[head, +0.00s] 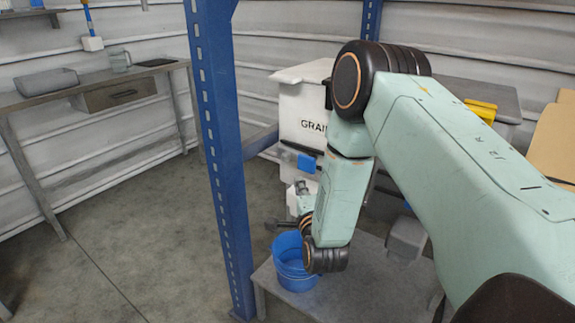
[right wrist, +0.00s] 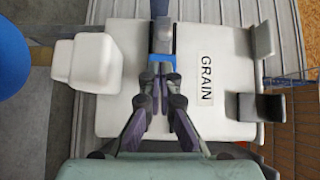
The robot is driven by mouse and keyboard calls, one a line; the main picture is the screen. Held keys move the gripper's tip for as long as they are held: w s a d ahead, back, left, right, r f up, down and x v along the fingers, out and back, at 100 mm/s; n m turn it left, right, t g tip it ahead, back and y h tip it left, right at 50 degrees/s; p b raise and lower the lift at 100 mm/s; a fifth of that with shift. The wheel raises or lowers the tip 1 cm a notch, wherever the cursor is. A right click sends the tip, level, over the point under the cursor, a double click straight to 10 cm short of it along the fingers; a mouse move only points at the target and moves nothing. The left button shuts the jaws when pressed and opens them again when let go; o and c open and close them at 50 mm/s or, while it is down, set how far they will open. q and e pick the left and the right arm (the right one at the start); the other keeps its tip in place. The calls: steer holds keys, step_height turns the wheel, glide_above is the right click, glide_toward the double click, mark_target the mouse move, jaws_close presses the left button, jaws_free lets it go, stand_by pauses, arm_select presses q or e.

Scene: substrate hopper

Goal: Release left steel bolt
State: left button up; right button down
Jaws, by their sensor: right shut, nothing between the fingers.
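The white hopper (head: 300,103) labelled GRAIN stands behind the blue post; its white face (right wrist: 185,110) fills the middle of the right wrist view. A grey metal piece (right wrist: 163,37) with a blue strip (right wrist: 164,57) lies just beyond my fingertips; I cannot tell whether it is the left steel bolt. My right gripper (right wrist: 157,78) is shut and empty, its tips close to the blue strip; contact is unclear. In the head view my right gripper (head: 284,224) is partly hidden by its wrist, above the bucket. My left gripper is not in view.
A blue bucket (head: 293,271) stands on a grey platform (head: 352,285) below the hopper's white spout (right wrist: 85,62). A tall blue post (head: 215,140) rises left of my right arm. A bench (head: 35,98) stands at the left wall. The floor between is clear.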

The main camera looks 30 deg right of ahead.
steer(key=b, duration=0.3)
glide_toward(282, 159)
steer(key=w+d, duration=0.4)
steer(key=shift+w+d+f, duration=0.1)
steer(key=shift+w+d, duration=0.15)
steer(key=shift+d, duration=0.05)
stand_by(0.4)
steer(key=shift+w+a+b, duration=0.35)
steer(key=shift+w+b, duration=0.05)
steer(key=shift+w, duration=0.3)
steer(key=shift+w+a+b, duration=0.3)
steer(key=shift+w+b, duration=0.1)
steer(key=shift+w, duration=0.3)
